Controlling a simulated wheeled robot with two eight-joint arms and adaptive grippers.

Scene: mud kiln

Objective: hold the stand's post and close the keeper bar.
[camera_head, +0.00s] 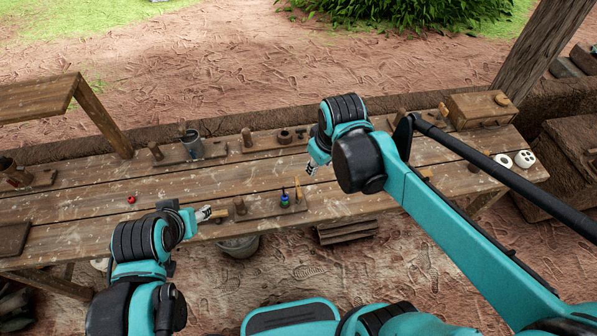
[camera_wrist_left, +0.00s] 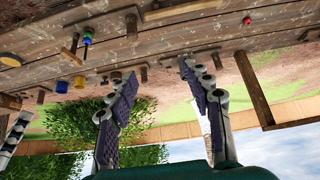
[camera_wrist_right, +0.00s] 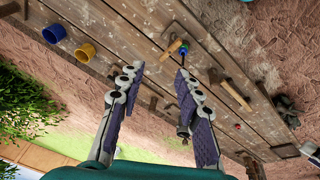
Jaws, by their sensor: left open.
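A low wooden stand (camera_head: 262,212) lies at the near edge of the bench, with an upright wooden post (camera_head: 240,205) at its left end. A small blue, green and yellow piece (camera_head: 284,200) stands at its right; it also shows in the left wrist view (camera_wrist_left: 87,37) and right wrist view (camera_wrist_right: 183,50). I cannot make out which part is the keeper bar. My left gripper (camera_head: 206,212) is open and empty, left of the post and apart from it. My right gripper (camera_head: 311,169) is open and empty, above the bench behind and right of the coloured piece.
A red ball (camera_head: 132,199) lies at left. A bucket (camera_head: 239,246) is below the front edge.

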